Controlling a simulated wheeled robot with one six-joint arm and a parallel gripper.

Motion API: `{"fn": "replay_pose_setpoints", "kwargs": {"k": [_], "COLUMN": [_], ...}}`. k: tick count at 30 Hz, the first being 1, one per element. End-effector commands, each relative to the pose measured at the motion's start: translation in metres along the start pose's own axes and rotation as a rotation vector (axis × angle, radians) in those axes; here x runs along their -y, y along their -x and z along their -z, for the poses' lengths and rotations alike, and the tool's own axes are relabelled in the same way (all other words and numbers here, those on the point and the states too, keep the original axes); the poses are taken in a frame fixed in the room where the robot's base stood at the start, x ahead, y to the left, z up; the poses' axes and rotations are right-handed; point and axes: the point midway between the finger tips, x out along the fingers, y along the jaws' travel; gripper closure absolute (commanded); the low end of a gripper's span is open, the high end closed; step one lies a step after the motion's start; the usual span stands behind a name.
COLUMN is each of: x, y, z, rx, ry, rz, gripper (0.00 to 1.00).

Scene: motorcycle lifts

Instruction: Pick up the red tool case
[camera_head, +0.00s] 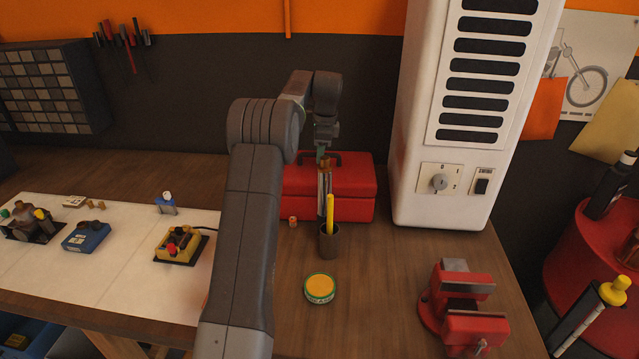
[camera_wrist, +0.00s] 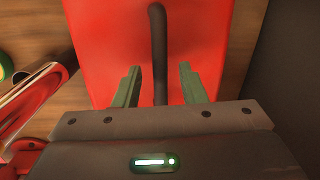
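The red tool case (camera_head: 345,190) stands on the wooden workbench against the dark wall, partly hidden behind my arm and a cup of tools. In the wrist view its red top (camera_wrist: 205,35) fills the middle, with a dark handle (camera_wrist: 158,45) running up the picture. My gripper (camera_wrist: 158,85) is open, with one green finger on each side of the handle and a gap on both sides. In the head view my gripper (camera_head: 322,152) is above the case at its handle, small and partly hidden.
A dark cup (camera_head: 329,242) with a yellow tool stands just in front of the case. A round green-and-yellow tin (camera_head: 320,289) and a red vise (camera_head: 463,305) are nearer. A tall white heater-like unit (camera_head: 440,150) stands close on the right.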

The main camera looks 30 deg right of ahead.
Motion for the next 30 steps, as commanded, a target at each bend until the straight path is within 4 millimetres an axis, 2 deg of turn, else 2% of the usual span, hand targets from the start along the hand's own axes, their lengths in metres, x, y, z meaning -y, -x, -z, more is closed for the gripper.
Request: {"fn": "replay_pose_setpoints", "kwargs": {"k": [5,12,18,30], "x": [0.0,0.0,0.0,0.001], "y": [-0.017,-0.02,-0.019,-0.019], "z": [0.0,0.0,0.0,0.0], "rx": [0.0,0.0,0.0,-0.001], "ry": [0.0,0.0,0.0,0.002], "rz": [0.001,0.001,0.002,0.002], "gripper": [0.63,0.63,1.0,1.0]}}
